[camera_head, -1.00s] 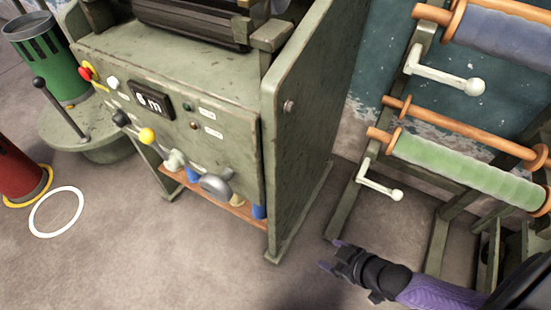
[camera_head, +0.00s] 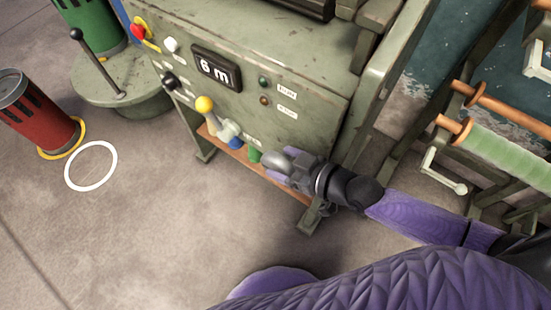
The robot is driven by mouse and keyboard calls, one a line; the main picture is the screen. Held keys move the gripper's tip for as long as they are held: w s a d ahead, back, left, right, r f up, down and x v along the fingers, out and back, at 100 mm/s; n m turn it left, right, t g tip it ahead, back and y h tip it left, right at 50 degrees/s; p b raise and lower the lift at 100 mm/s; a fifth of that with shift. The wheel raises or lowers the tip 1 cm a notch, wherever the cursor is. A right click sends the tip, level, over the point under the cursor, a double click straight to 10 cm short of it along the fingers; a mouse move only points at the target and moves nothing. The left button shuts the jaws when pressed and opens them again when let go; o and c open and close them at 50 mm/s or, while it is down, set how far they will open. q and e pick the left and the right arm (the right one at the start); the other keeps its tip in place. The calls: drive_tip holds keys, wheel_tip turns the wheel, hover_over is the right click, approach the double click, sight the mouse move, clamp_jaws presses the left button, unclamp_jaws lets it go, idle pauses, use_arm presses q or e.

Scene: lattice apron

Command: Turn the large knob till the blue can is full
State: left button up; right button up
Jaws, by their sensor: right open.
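No full-size blue can is clearly in view. A display (camera_head: 216,67) reads "6 m". My left gripper is not in view.
A yellow-tipped lever (camera_head: 205,104) and a pale knob (camera_head: 228,131) sit left of the large knob. A red can (camera_head: 40,115) stands beside an empty white floor ring (camera_head: 91,166). A green can (camera_head: 88,28) is on a round platform (camera_head: 125,75). A crank rack (camera_head: 445,175) stands right.

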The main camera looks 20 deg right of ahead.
drive_tip(key=shift+w+a+f, duration=0.35)
drive_tip(key=shift+w+f, duration=0.05)
drive_tip(key=shift+w, duration=0.05)
drive_tip(key=shift+w+a, duration=0.2)
drive_tip(key=shift+w, duration=0.05)
drive_tip(key=shift+c, duration=1.4)
drive_tip(key=c, duration=0.7)
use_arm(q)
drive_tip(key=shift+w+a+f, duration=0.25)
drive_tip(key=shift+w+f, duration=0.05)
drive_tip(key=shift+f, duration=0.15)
use_arm(e)
clamp_jaws()
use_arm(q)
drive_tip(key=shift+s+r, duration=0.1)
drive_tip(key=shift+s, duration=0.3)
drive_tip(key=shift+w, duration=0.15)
